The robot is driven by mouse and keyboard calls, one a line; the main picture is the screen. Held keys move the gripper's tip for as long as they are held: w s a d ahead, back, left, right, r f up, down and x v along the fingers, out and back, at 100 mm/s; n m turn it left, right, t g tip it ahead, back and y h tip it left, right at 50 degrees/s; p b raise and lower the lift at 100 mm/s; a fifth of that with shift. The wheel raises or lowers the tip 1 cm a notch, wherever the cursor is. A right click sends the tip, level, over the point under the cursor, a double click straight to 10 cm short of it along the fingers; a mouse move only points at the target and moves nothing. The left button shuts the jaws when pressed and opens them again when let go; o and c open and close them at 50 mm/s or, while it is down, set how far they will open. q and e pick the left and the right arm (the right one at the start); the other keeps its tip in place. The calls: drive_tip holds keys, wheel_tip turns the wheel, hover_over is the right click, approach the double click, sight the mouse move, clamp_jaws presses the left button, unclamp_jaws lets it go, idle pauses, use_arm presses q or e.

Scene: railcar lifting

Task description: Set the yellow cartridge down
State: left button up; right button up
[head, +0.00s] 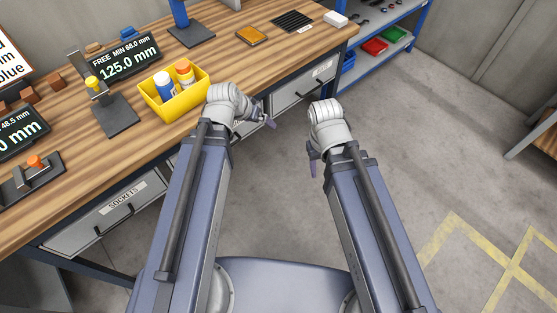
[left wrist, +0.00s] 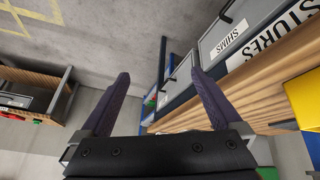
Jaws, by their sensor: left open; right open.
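A small yellow piece, which may be the yellow cartridge (head: 93,83), sits in a dark gauge stand (head: 121,117) on the workbench at the left in the head view. No gripper touches it. My left gripper (head: 268,122) is open and empty, beyond the bench's front edge and to the right of the yellow bin. Its two dark fingers stand apart with nothing between them in the left wrist view (left wrist: 163,95). My right gripper (head: 312,162) hangs over the floor, away from the bench; its fingers are small and partly hidden, with nothing seen in them.
A yellow bin (head: 176,111) on the bench holds a blue-and-white bottle and an orange-topped one. A second stand (head: 30,180) holds an orange piece. A display (head: 124,57) reads 125.0 mm. Drawers (head: 301,90) line the bench front.

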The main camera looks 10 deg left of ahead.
use_arm(q)
drive_tip(key=s+d+f+g+y, duration=0.1)
drive_tip(key=s+d+g+y, duration=0.1)
drive_tip(key=s, duration=0.4)
drive_tip(key=s+d+f+m+g+y, duration=0.1)
drive_tip(key=s+d+g+y, duration=0.1)
drive_tip(key=s+d, duration=0.4)
drive_tip(key=shift+s+d+f+g, duration=0.25)
drive_tip(key=shift+s+f+g, duration=0.1)
drive_tip(key=shift+g, duration=0.55)
